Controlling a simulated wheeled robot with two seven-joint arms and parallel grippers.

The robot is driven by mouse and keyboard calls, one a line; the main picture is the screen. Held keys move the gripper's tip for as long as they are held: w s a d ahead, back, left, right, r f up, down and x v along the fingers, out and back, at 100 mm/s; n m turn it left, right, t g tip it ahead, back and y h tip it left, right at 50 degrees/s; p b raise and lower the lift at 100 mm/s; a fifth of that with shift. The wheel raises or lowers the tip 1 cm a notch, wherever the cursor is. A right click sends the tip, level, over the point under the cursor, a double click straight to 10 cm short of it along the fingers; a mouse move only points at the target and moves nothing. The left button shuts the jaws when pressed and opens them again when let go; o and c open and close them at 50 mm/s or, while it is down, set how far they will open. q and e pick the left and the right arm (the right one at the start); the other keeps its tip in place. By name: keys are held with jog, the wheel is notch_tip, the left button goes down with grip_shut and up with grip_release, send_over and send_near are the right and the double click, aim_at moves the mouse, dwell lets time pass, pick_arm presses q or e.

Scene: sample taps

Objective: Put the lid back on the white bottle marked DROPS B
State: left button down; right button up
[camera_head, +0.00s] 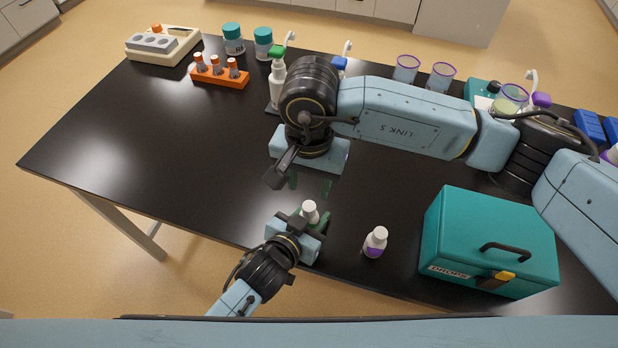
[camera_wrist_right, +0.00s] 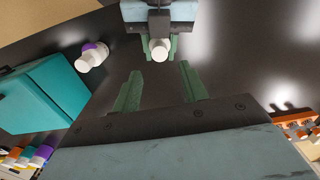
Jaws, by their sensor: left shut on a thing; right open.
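My left gripper (camera_head: 312,222) is shut on a small white bottle (camera_head: 310,210) near the table's front edge. The bottle looks upright. Its marking is hidden, and I cannot tell whether its white top is a lid or a bare neck. The right wrist view shows this bottle (camera_wrist_right: 159,49) between the left gripper's green fingers. My right gripper (camera_head: 309,185) is open and empty, fingers pointing down, just behind the held bottle. Its two green fingers (camera_wrist_right: 160,88) stand apart in the right wrist view. I make out no separate loose lid.
A second white bottle (camera_head: 375,242) with a purple label and white top stands to the right. A teal DROPS box (camera_head: 490,240) stands further right. An orange tube rack (camera_head: 220,75), dispenser bottles and jars line the back. The table's left part is clear.

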aim_at(309, 205)
dwell(0.3)
jog(key=shift+f, duration=4)
grip_shut()
jog(key=m, duration=0.5)
jog(key=shift+m, duration=0.4)
jog(key=m, duration=0.4)
jog(key=shift+m, duration=0.3)
